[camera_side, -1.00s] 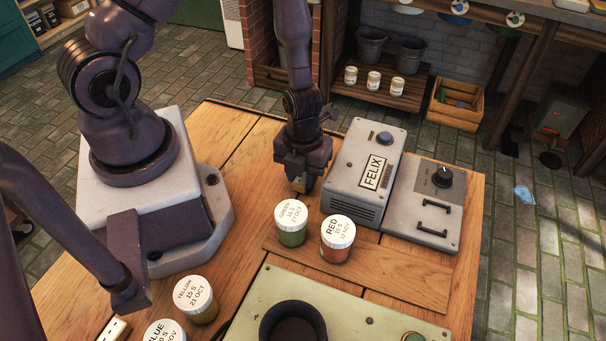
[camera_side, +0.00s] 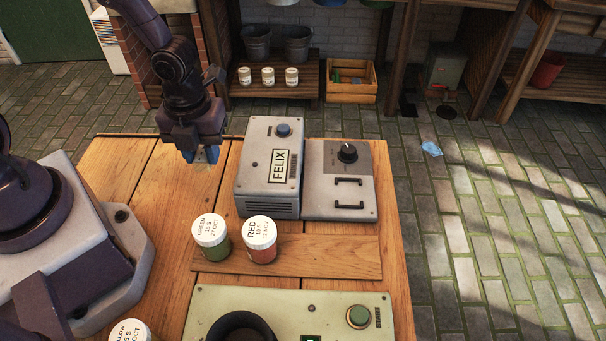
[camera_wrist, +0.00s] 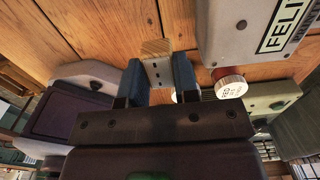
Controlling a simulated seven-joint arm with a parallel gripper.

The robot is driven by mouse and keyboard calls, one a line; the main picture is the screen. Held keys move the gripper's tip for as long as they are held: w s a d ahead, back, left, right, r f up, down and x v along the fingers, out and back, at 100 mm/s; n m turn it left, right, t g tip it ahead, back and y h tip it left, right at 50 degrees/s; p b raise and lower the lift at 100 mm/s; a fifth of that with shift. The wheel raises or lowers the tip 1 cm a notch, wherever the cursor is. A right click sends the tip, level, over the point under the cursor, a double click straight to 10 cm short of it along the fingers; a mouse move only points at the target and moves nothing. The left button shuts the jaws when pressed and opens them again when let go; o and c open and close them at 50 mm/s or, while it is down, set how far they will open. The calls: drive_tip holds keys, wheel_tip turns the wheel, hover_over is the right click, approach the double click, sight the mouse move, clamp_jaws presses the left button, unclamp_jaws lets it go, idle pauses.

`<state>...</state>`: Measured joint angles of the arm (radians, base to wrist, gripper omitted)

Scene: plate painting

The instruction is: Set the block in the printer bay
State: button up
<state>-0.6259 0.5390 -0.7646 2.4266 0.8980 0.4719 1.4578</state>
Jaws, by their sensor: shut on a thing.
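The block (camera_wrist: 155,48) shows in the wrist view as a small piece with a wood-grained end and a pale face with dark slots. My gripper (camera_wrist: 158,75) is shut on it, with one blue finger pad on each side. In the side view my gripper (camera_side: 205,156) points down above the table, left of the grey FELIX machine (camera_side: 270,170) and apart from it. The block is mostly hidden there by the fingers. The FELIX machine has a dark blue button on top and a vented front. I cannot make out a printer bay in either view.
A flat grey unit (camera_side: 325,205) with a knob and two handles adjoins the machine's right side. A pale green panel (camera_side: 285,300) lies nearer. Bare wood (camera_side: 160,220) is free left of the jars.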

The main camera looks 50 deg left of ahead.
drive_tip(key=shift+m, duration=0.6)
drive_tip(key=w+d, duration=0.1)
drive_tip(key=d, duration=0.1)
drive_tip(key=d+r, duration=0.1)
drive_tip(key=d, duration=0.1)
drive_tip(key=w+d, duration=0.1)
drive_tip(key=d, duration=0.1)
drive_tip(key=shift+w+r, duration=0.25)
drive_tip(key=shift+w, duration=0.1)
drive_tip(key=shift+n, duration=0.5)
drive_tip(key=w+d+r, duration=0.1)
drive_tip(key=d, duration=0.1)
drive_tip(key=w+d+r, duration=0.1)
drive_tip(key=d, duration=0.1)
drive_tip(key=w+d+r, duration=0.1)
drive_tip(key=d, duration=0.1)
drive_tip(key=shift+w+d+r, duration=0.15)
drive_tip(key=shift+w+r, duration=0.05)
drive_tip(key=shift+r, duration=0.2)
drive_tip(key=w+d+f, duration=0.4)
drive_tip(key=w, duration=0.4)
hover_over(348, 193)
drive_tip(key=f, duration=0.5)
drive_tip(key=shift+s+f, duration=0.15)
drive_tip(key=shift+s, duration=0.1)
drive_tip(key=shift+w+f, duration=0.2)
drive_tip(key=shift+f, duration=1.6)
drive_tip(key=shift+f, duration=0.1)
drive_tip(key=o, duration=0.9)
